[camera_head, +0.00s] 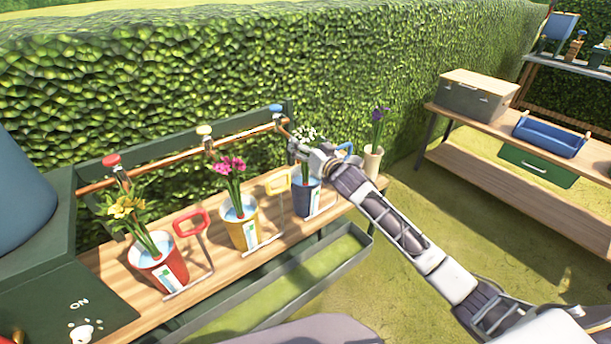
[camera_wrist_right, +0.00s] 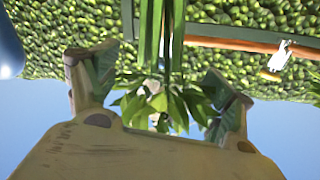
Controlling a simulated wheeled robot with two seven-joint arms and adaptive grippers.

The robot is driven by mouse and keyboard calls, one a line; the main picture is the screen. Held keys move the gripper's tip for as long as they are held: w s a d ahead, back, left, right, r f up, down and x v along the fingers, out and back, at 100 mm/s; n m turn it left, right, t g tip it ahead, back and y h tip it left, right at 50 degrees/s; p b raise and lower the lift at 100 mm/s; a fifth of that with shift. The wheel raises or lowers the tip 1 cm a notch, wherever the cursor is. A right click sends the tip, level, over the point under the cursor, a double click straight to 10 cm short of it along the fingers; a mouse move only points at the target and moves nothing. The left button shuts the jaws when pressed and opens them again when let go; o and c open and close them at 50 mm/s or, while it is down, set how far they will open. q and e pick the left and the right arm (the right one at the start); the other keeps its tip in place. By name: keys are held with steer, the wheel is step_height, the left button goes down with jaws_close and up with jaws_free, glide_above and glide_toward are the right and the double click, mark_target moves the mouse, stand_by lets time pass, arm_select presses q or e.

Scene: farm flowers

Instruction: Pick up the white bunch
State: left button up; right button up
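The white bunch (camera_head: 306,133) stands in a blue bucket (camera_head: 304,200) on the wooden bench. Its white blooms and green leaves also show in the right wrist view (camera_wrist_right: 158,103), with long green stems above them. My right gripper (camera_head: 306,149) is at the bunch, just above the bucket, and partly hides it in the head view. In the right wrist view its two fingers (camera_wrist_right: 160,92) are spread wide, with the blooms and leaves between them. Gaps show on both sides of the stems, so it is open. My left gripper is in neither view.
A yellow bucket (camera_head: 242,230) with pink flowers and a red bucket (camera_head: 155,262) with yellow flowers stand left. A pale pot (camera_head: 373,161) with a purple flower stands close right. A copper pipe (camera_head: 150,167) with taps runs behind, before a hedge.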

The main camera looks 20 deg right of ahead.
steer(key=c, duration=1.4)
steer(key=shift+c, duration=0.6)
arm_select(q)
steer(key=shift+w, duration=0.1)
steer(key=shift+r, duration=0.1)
arm_select(e)
steer(key=shift+r, duration=0.1)
steer(key=shift+r, duration=0.5)
step_height(320, 180, up, 8)
steer(key=shift+f+p, duration=0.15)
steer(key=shift+p, duration=0.6)
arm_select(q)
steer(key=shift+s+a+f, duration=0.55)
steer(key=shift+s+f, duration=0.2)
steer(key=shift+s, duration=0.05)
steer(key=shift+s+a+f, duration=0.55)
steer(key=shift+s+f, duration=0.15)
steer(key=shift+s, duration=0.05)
arm_select(e)
steer(key=shift+r, duration=0.6)
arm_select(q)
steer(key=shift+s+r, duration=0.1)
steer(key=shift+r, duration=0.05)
arm_select(e)
steer(key=shift+r, duration=0.15)
